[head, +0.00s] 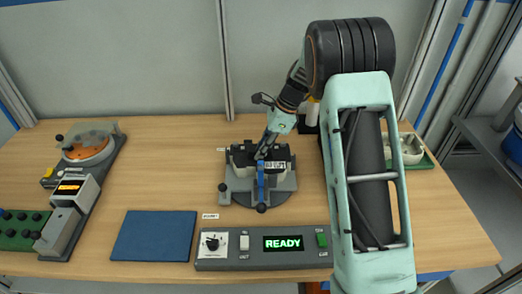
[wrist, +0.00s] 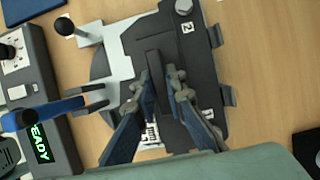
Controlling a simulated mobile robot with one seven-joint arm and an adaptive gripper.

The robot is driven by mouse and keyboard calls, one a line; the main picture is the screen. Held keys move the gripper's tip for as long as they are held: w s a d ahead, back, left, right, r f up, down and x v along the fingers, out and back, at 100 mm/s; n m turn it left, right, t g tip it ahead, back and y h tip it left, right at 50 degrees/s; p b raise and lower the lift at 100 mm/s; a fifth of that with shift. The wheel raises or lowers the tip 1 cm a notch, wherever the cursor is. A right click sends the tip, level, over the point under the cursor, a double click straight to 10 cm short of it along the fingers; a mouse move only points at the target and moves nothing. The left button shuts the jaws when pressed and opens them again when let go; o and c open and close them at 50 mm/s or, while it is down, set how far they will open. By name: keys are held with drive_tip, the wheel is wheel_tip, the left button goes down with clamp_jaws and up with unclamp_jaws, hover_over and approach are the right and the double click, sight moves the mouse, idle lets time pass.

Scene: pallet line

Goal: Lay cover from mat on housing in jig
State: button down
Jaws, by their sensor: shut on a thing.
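The black cover (wrist: 143,42) is a flat plate with a raised rib and a small "2" label. My gripper (wrist: 160,84) is shut on the rib, one finger on each side. In the head view my gripper (head: 264,150) is over the jig (head: 279,186), and the dark cover (head: 238,154) lies across its top. The pale housing (head: 279,168) shows below the cover, with a barcode label. The cover hides most of it, and I cannot tell whether the cover rests fully on it. The blue mat (head: 154,236) is empty.
The jig has a blue-handled clamp (head: 261,188) at its front. A control box (head: 262,248) showing READY stands at the table's front. A station with an orange disc (head: 88,146) is at the left. A green tray (head: 425,162) with a pale part is behind my arm.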

drive_tip(key=c, duration=2)
unclamp_jaws()
drive_tip(key=shift+f, duration=0.1)
drive_tip(key=shift+o, duration=0.2)
drive_tip(key=v, duration=1.2)
